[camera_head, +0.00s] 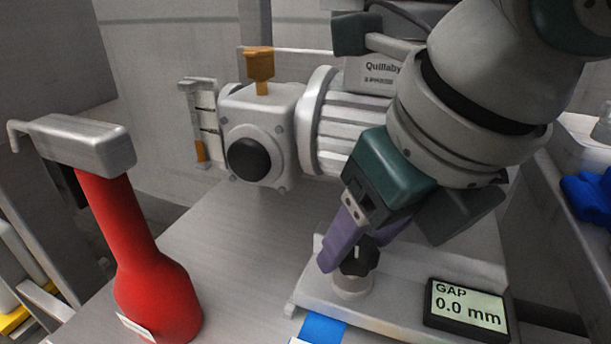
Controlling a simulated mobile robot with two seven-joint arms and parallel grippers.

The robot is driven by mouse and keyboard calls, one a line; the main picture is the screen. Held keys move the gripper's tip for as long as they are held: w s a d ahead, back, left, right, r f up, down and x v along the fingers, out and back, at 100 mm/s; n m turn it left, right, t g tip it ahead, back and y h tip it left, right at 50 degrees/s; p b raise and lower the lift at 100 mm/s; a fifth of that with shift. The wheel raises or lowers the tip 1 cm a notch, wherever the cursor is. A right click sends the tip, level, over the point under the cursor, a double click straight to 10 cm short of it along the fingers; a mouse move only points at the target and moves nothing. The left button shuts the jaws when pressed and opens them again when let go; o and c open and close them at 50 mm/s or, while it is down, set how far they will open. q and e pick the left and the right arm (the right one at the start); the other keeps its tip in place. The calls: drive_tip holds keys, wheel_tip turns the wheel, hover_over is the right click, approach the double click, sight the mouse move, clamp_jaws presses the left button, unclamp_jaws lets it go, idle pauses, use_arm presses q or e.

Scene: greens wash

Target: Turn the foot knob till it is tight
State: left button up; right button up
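The foot knob (358,263) is black and lobed. It stands on a pale round collar on the grey base plate, at the lower middle of the head view. My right gripper (352,252) reaches down to it from the upper right. One purple finger is at the knob's left side, and the other is partly hidden at its upper right. Whether the fingers press on the knob or stand just clear of it cannot be told. A small display (466,307) right of the knob reads "GAP 0.0 mm". My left gripper is not in view.
Behind the knob is a ribbed motor (335,123) with a pale housing (265,136) and an orange cap (260,64). A red bottle-shaped body (147,270) with a grey head stands at left. Blue tape (322,329) lies in front. The bench between them is clear.

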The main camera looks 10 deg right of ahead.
clamp_jaws()
idle(0.3)
drive_tip(key=shift+w+d+f+n+y+b, duration=0.15)
drive_tip(key=shift+n+y+b, duration=0.25)
drive_tip(key=shift+n+b, duration=0.6)
drive_tip(key=shift+n+g+y+b, duration=0.3)
drive_tip(key=shift+n+y+b, duration=0.1)
drive_tip(key=shift+n+b, duration=0.85)
drive_tip(key=n+b, duration=0.2)
drive_tip(key=n, duration=0.1)
drive_tip(key=shift+d+g+y, duration=0.1)
drive_tip(key=shift+g+y, duration=0.3)
drive_tip(key=shift+n+g+b, duration=0.3)
drive_tip(key=shift+n+b, duration=0.2)
drive_tip(key=shift+n, duration=0.35)
drive_tip(key=shift+y, duration=0.3)
